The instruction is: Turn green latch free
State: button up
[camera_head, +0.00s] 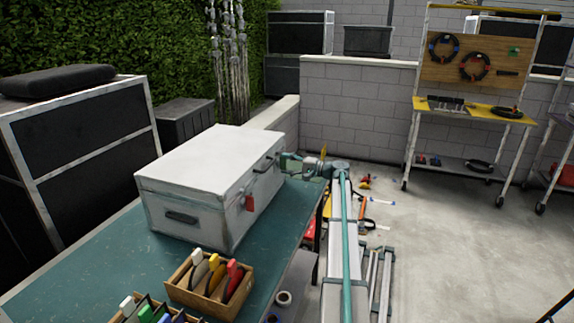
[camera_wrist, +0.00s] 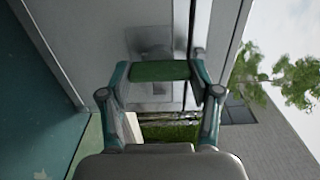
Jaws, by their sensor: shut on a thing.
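A white metal case (camera_head: 215,165) sits on a green-topped table (camera_head: 80,262), its lid down. My gripper (camera_head: 283,160) reaches in from the right to the far end of the case's front face. In the wrist view, the green latch (camera_wrist: 160,71) spans between the two fingertips of my gripper (camera_wrist: 160,80), close against the pale case wall (camera_wrist: 75,35). The fingers are shut on the latch. In the head view my gripper hides the green latch. A red latch or tag (camera_head: 249,203) hangs nearer on the same face. A dark handle (camera_head: 264,165) lies between them.
Wooden boxes with coloured-handled items (camera_head: 210,283) stand at the table's near edge. Tools and rails (camera_head: 378,265) lie on the floor by my arm. A yellow workbench (camera_head: 470,108) stands back right. Open floor (camera_head: 470,235) lies to the right.

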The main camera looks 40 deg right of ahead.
jog(key=o, duration=1.1)
jog(key=shift+o, duration=0.2)
jog(key=shift+s, duration=0.1)
jog(key=v, duration=1.2)
